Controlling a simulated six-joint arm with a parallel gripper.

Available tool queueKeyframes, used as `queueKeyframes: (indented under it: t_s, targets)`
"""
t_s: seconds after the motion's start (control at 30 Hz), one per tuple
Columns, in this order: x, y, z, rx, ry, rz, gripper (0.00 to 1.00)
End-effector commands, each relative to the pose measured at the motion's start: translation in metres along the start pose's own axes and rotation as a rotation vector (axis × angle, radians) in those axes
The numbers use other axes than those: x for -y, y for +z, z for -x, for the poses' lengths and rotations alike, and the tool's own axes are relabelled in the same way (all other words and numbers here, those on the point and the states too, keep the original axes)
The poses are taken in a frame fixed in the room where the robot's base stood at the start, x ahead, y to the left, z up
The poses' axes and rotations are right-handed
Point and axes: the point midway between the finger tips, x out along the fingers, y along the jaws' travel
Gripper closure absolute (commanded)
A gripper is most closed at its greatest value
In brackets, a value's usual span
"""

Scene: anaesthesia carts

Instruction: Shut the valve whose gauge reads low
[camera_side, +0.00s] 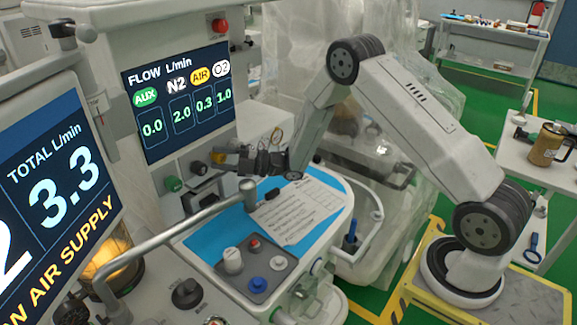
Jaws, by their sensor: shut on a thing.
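The flow display (177,103) reads AUX 0.0, N2 2.0, AIR 0.3 and O2 1.0 L/min. Below it is a row of valve knobs: a green knob (173,184) at the left, a black knob (198,168) beside it, and a small yellowish knob (217,157) farther right. My gripper (226,157) reaches in from the right, shut on the yellowish knob, as far as I can tell. The fingers partly cover this knob and hide whatever is to its right. The knob's turn angle is too small to read.
A metal rail (180,226) crosses in front of the panel. The blue-topped work surface (205,246) below my arm holds a printed sheet (298,205) and a grey knob block (256,268). A large screen (55,190) reading total 3.3 L/min stands at the left.

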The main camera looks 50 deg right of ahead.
Motion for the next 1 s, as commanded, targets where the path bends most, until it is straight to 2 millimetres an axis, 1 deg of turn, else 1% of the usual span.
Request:
queueKeyframes:
  t_s: [0.23, 0.67, 0.7, 0.73, 1.0]
  targets:
    - [0.0007, 0.0, 0.0005, 0.001, 0.057, -0.06, 1.0]
    - [0.0003, 0.0, 0.0005, 0.001, 0.066, -0.068, 1.0]
    - [0.0003, 0.0, 0.0005, 0.001, 0.066, -0.068, 0.44]
    - [0.0003, 0.0, 0.0004, 0.001, 0.066, -0.068, 0.39]
    - [0.0002, 0.0, 0.0003, 0.001, 0.065, -0.067, 0.39]
